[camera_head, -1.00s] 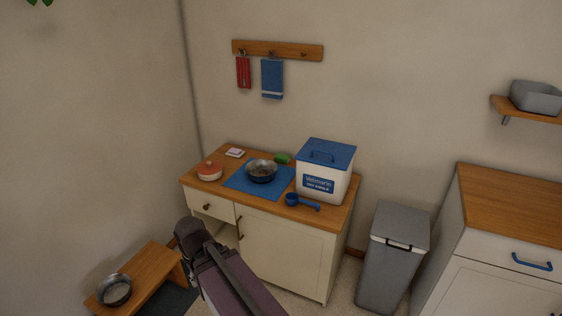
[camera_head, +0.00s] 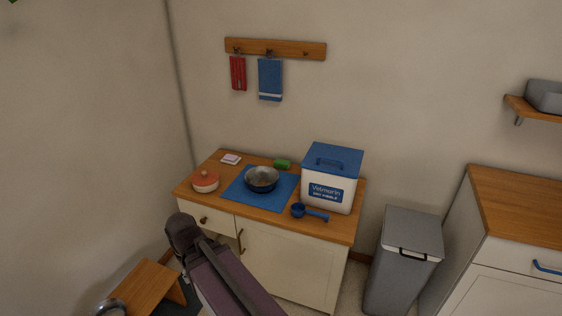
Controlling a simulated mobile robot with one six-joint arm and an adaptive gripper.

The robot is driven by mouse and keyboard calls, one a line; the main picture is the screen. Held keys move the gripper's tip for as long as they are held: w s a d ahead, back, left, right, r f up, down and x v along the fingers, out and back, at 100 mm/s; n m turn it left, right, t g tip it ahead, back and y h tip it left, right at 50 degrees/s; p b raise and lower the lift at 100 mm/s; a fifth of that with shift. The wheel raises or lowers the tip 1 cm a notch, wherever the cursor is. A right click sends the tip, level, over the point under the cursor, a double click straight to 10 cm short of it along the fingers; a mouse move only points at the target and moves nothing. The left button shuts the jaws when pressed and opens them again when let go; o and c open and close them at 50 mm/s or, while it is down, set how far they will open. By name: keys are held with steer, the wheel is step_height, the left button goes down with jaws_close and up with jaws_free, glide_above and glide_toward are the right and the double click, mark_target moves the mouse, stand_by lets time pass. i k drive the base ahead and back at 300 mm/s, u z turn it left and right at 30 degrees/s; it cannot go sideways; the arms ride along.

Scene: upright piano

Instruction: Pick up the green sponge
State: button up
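The green sponge (camera_head: 282,164) lies on the wooden top of the white cabinet (camera_head: 225,160), near the back edge by the wall. It sits behind a metal bowl (camera_head: 262,179) on a blue mat (camera_head: 244,197), and to the left of a white bin with a blue lid (camera_head: 331,175). My arm shows at the lower left, in front of the cabinet and well apart from the sponge. My gripper's fingers cannot be made out.
A blue scoop (camera_head: 309,212) lies in front of the bin. A low wooden bench (camera_head: 147,287) stands lower left, and a grey trash can (camera_head: 405,258) right of the cabinet.

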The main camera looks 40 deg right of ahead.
mark_target(279, 163)
steer(key=z, duration=0.05)
steer(key=i, duration=1.4)
steer(key=z, duration=1.75)
steer(key=k, duration=0.5)
steer(key=z, duration=0.3)
